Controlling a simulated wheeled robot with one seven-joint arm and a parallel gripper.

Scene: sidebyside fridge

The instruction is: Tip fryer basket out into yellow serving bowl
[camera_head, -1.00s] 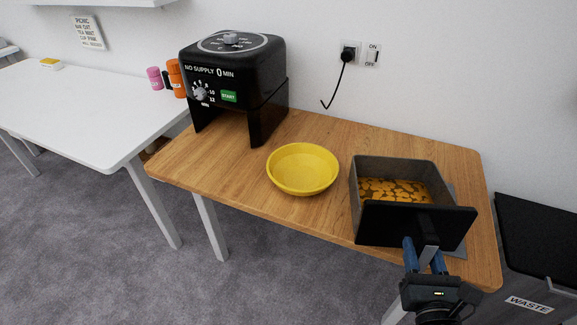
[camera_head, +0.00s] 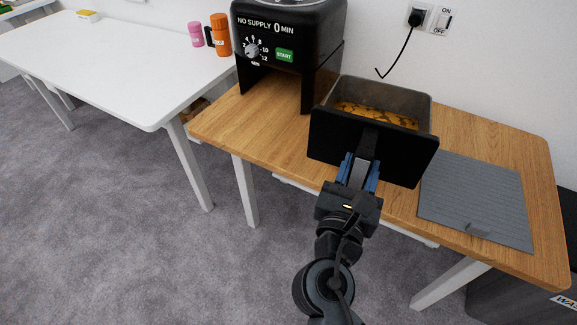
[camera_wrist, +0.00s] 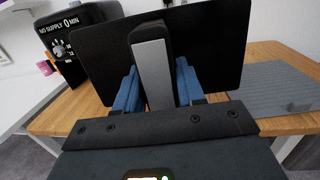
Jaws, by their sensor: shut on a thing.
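The fryer basket (camera_head: 420,104) is a grey box with a black front panel and a handle, and golden-brown pieces lie inside it. My gripper (camera_head: 358,172) is shut on its handle, with the blue fingers on either side. In the wrist view the handle (camera_wrist: 152,72) stands between the fingers, and the black panel (camera_wrist: 215,50) blocks the view beyond. The basket looks upright and appears to be above the wooden table's middle. The yellow serving bowl is not visible now; the basket covers the area where it stood.
The black air fryer (camera_head: 290,45) stands on the wooden table (camera_head: 500,130), close to the basket's left. A grey ridged mat (camera_head: 475,200) lies bare at the right. A white table (camera_head: 110,75) with pink and orange containers is at the left.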

